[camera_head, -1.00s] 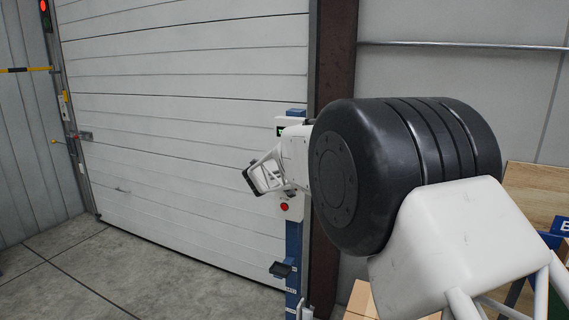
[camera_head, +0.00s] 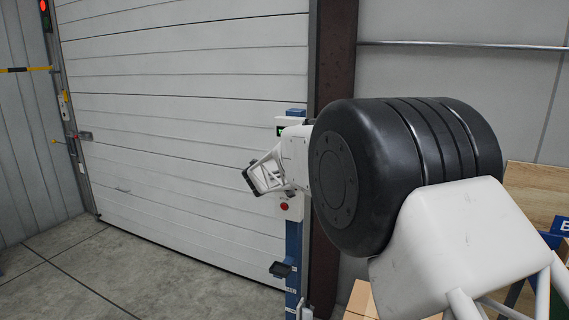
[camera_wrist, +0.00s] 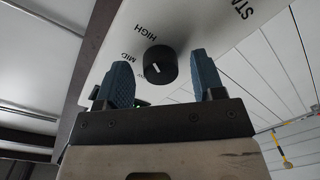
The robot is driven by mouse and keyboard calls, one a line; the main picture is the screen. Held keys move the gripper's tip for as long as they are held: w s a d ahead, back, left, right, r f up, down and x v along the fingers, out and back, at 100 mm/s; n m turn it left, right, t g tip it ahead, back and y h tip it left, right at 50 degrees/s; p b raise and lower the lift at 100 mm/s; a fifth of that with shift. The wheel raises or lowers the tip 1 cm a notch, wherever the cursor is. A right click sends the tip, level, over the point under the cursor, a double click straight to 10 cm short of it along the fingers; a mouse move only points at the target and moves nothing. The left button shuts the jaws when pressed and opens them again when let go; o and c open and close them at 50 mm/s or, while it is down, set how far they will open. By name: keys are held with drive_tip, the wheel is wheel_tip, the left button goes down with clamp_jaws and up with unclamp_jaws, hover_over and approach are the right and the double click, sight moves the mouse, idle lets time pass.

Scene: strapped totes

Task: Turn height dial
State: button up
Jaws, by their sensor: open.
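The height dial (camera_wrist: 160,65) is a round black knob with a short white mark, on a pale panel (camera_wrist: 185,25). The words HIGH and MID are printed beside it; a further label is partly hidden by a finger. I cannot tell exactly which label the mark points at. My gripper (camera_wrist: 160,58) is open, its two blue fingers apart, with the dial showing between them. I cannot tell whether either finger touches it. In the head view my gripper (camera_head: 264,174) is in front of the blue post (camera_head: 293,245); the dial is hidden there.
The post carries a small display (camera_head: 281,131), a red button (camera_head: 284,206) and a black bracket (camera_head: 280,269). A white sectional door (camera_head: 180,90) stands behind. Wooden boards (camera_head: 535,190) are at the right. Open floor (camera_head: 130,270) lies at the left.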

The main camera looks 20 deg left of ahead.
drive_tip(key=s, duration=0.7)
drive_tip(key=shift+s+d+r, duration=0.15)
drive_tip(key=shift+s+r, duration=0.05)
drive_tip(key=shift+s, duration=0.1)
idle(0.6)
drive_tip(key=s+d+r+m+g+h, duration=0.2)
drive_tip(key=d, duration=1)
drive_tip(key=s+d+r+m+g+h, duration=0.1)
drive_tip(key=s+d+g+h, duration=0.1)
drive_tip(key=d, duration=0.9)
drive_tip(key=s+d+r+m+g+h, duration=0.2)
drive_tip(key=d, duration=1)
drive_tip(key=s+d+m+g, duration=0.25)
drive_tip(key=s+d, duration=0.45)
drive_tip(key=d, duration=0.4)
drive_tip(key=s+d+f+m+g, duration=0.1)
drive_tip(key=s+d+f+g, duration=0.25)
drive_tip(key=s+d, duration=1)
drive_tip(key=s+d+f+m+g+y, duration=0.1)
drive_tip(key=s+f+y, duration=0.1)
drive_tip(key=s, duration=0.9)
drive_tip(key=s+d+f+g+y, duration=0.1)
drive_tip(key=s+f+y, duration=0.2)
drive_tip(key=s, duration=0.8)
wheel_tip(320, 180, down, 2)
drive_tip(key=shift+s+d+m+g, duration=0.2)
drive_tip(key=shift+s+m+g, duration=0.1)
drive_tip(key=shift+m+g, duration=0.1)
